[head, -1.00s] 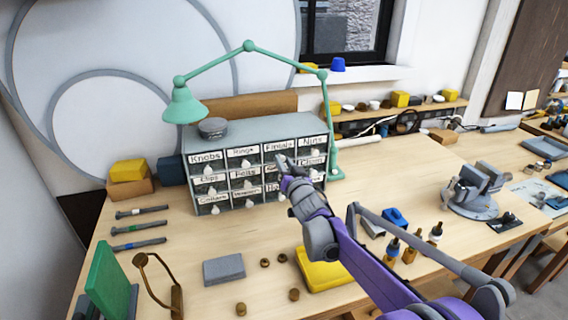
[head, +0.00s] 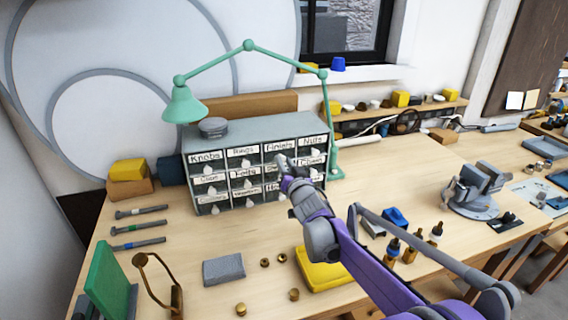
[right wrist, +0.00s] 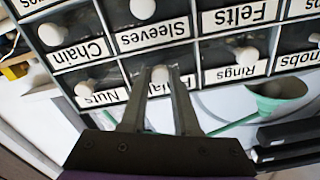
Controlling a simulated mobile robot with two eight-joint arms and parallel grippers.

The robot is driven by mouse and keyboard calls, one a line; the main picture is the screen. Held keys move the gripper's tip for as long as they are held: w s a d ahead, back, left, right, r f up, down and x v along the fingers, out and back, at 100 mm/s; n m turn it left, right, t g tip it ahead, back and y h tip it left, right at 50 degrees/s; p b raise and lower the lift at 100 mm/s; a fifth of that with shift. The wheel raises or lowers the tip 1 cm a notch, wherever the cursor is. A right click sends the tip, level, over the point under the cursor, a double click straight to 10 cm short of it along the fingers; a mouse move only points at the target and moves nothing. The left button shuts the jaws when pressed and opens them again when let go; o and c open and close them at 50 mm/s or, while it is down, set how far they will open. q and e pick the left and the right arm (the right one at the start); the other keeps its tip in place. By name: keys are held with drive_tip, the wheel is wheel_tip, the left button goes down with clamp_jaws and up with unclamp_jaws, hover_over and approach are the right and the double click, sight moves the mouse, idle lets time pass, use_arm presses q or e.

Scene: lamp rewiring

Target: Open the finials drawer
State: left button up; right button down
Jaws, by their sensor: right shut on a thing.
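The small parts cabinet (head: 232,136) is grey, with rows of labelled drawers that have white knobs. The Finials drawer (head: 279,147) is in its top row, between Rings and Nuts. My right gripper (head: 281,160) is at the front of this drawer. In the right wrist view, which shows the labels upside down, the two fingers of my right gripper (right wrist: 160,82) are shut on the white Finials knob (right wrist: 160,74) and partly cover the label. The drawer front looks about level with its neighbours; any small gap is hidden. My left gripper is not in view.
A green jointed lamp (head: 248,46) arches over the cabinet, with its base close to the cabinet's right side. A round grey tin (head: 213,127) sits on top.

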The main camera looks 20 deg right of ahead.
drive_tip(key=s+b, duration=0.2)
drive_tip(key=s, duration=0.7)
drive_tip(key=shift+d, duration=0.15)
drive_tip(key=c, duration=0.6)
unclamp_jaws()
drive_tip(key=shift+c, duration=0.2)
drive_tip(key=s+b, duration=0.1)
drive_tip(key=s, duration=0.9)
drive_tip(key=shift+s+d, duration=0.2)
drive_tip(key=shift+s, duration=0.15)
